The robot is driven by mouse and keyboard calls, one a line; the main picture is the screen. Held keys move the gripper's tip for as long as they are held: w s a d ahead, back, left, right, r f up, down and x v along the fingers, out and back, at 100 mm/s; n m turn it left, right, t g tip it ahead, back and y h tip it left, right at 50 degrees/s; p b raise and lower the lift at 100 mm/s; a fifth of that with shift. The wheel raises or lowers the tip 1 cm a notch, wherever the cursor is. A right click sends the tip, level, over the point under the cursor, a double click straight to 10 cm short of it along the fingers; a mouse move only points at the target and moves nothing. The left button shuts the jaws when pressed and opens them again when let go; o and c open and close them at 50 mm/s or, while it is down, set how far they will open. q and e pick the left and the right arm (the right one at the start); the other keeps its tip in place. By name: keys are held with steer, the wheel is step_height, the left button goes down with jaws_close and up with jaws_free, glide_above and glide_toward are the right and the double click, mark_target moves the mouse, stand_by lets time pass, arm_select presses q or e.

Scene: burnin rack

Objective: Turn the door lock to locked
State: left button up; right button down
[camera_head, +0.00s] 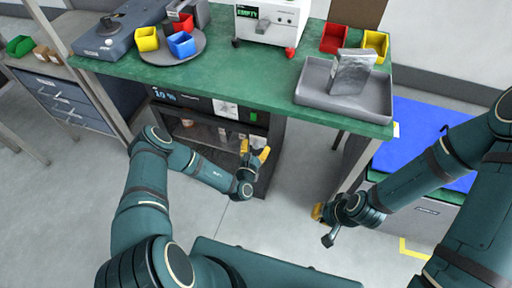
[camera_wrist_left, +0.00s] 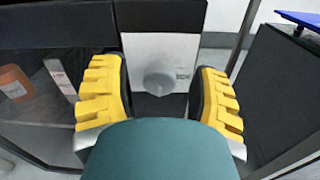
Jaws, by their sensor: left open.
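The door lock (camera_wrist_left: 158,82) is a small grey knob on a pale plate (camera_wrist_left: 150,50). In the left wrist view it sits between the two yellow fingers of my left gripper (camera_wrist_left: 160,98). The gripper is open, with a gap to the knob on both sides. In the head view my left gripper (camera_head: 256,154) is at the right front of the dark rack (camera_head: 268,140) under the bench; I cannot make out the knob there. My right gripper (camera_head: 322,213) is low beside the bench leg, apart from the rack; its finger gap is unclear.
The green bench top (camera_head: 240,75) overhangs the rack. It carries a grey tray (camera_head: 320,100), a white device (camera_head: 270,25) and coloured bins. A blue-topped cabinet (camera_head: 415,150) stands at the right. The floor before the rack is clear.

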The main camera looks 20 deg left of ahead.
arm_select(q)
jaws_close()
steer(key=shift+r+n, duration=0.1)
steer(key=shift+n, duration=0.2)
steer(key=n+p, duration=0.2)
steer(key=n, duration=0.1)
steer(key=shift+a+n, duration=0.1)
steer(key=shift+n, duration=0.3)
steer(key=n+p, duration=0.1)
steer(key=n, duration=0.7)
steer(key=shift+n+p, duration=0.35)
steer(key=shift+n, duration=0.05)
steer(key=shift+n+h, duration=0.3)
steer(key=shift+n, duration=1.9)
